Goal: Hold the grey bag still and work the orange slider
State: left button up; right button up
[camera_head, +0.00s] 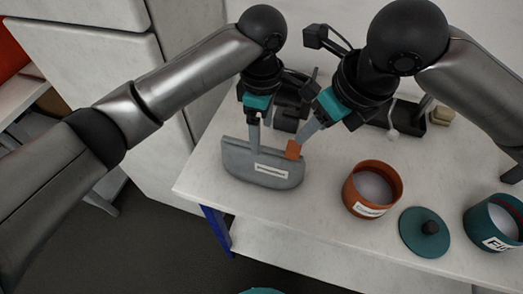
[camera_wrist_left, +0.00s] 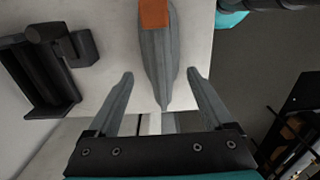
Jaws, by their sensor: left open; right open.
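The grey bag (camera_head: 236,163) stands near the front left edge of the white table, with a white label on its face. The orange slider (camera_head: 293,150) is at the right end of its top edge. My left gripper (camera_head: 256,150) is at the bag's top edge. In the left wrist view my left gripper (camera_wrist_left: 160,74) is open, its fingers on either side of the bag (camera_wrist_left: 158,65) with gaps visible; the slider (camera_wrist_left: 153,14) shows at the top. My right gripper (camera_head: 299,143) is open at the slider; whether it touches is unclear, and its fingers partly overlap.
An orange canister (camera_head: 364,203) with a label stands right of the bag. A teal lid (camera_head: 413,236) with a black knob and an open teal canister (camera_head: 477,224) are further right. Dark equipment (camera_head: 405,120) stands behind. The table's front edge is close to the bag.

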aim_at(262, 160)
pick_arm(q)
notch_tip(262, 160, down, 11)
jog(key=shift+f, duration=0.15)
dwell(0.4)
grip_shut()
dwell(0.5)
